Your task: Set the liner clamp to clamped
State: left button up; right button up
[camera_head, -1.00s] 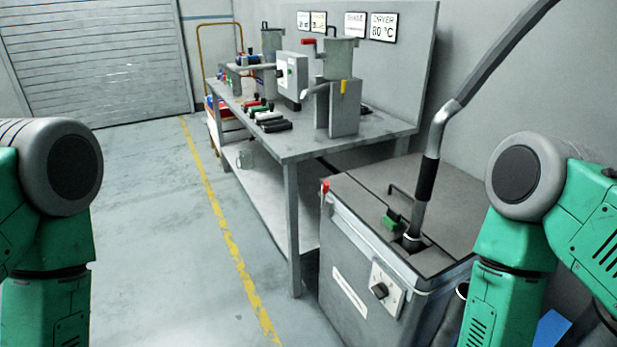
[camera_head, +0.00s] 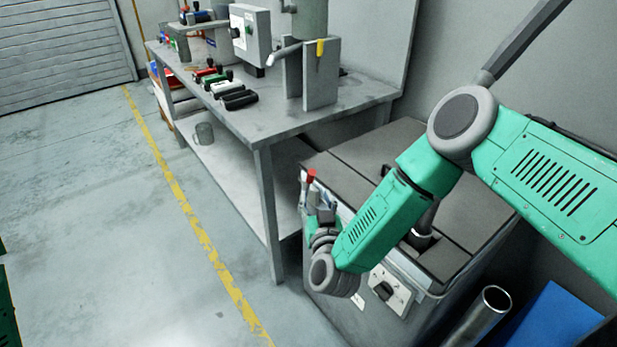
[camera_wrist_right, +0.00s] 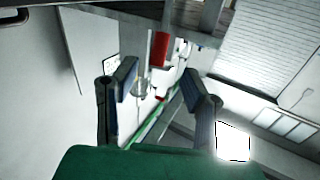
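The liner clamp appears to be the small lever with a red grip (camera_head: 311,175) at the left corner of the grey bin (camera_head: 350,320). Its red grip stands about upright in the head view. My right gripper (camera_head: 319,207) is just in front of and below it, partly hidden by my wrist. In the right wrist view the red grip (camera_wrist_right: 159,50) lies beyond and between the two spread fingers of my right gripper (camera_wrist_right: 160,88). The fingers stand apart and none visibly touches the lever. My left gripper is out of view.
A grey workbench (camera_head: 262,125) with tools and machines stands behind the bin. The bin's front has a panel with a black knob (camera_head: 384,291). A metal tube (camera_head: 485,310) and a blue panel (camera_head: 553,320) are at right.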

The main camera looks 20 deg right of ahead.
aim_at(311, 180)
jog(key=w, duration=0.5)
jog(key=w+d+b, duration=0.1)
jog(key=w, duration=0.2)
jog(key=shift+w+d, duration=0.1)
jog(key=shift+w, duration=0.15)
grip_shut()
